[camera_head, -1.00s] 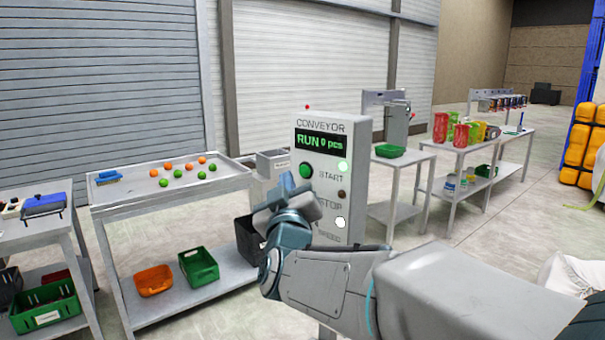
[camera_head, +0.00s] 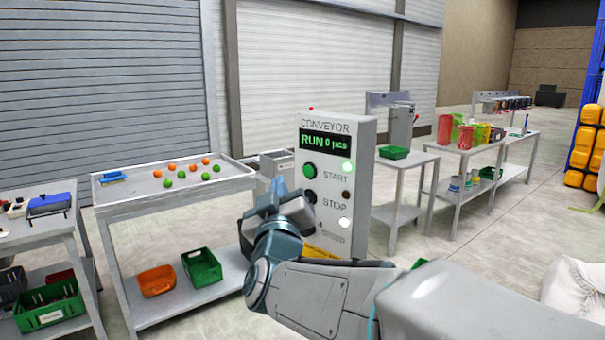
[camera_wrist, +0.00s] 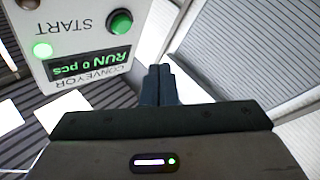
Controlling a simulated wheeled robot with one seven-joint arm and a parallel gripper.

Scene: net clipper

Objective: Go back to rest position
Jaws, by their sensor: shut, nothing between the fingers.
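My gripper (camera_head: 278,188) is shut and empty. It is in front of the left side of the grey conveyor control box (camera_head: 365,150), apart from the START button as far as I can tell. The box's display (camera_head: 323,142) reads RUN 0 pcs. The green START button (camera_head: 310,171) is visible, and a dark STOP button (camera_head: 309,197) sits below it, close to my gripper. In the wrist view my gripper (camera_wrist: 159,68) shows its two fingers together, with the control box (camera_wrist: 60,20) upside down at the upper left.
A grey table (camera_head: 135,193) at left carries orange and green balls (camera_head: 185,170) and a blue tool. Orange (camera_head: 156,281) and green bins (camera_head: 202,267) are on its lower shelf. Another table (camera_head: 398,165) stands behind the box at right. Open floor lies at right.

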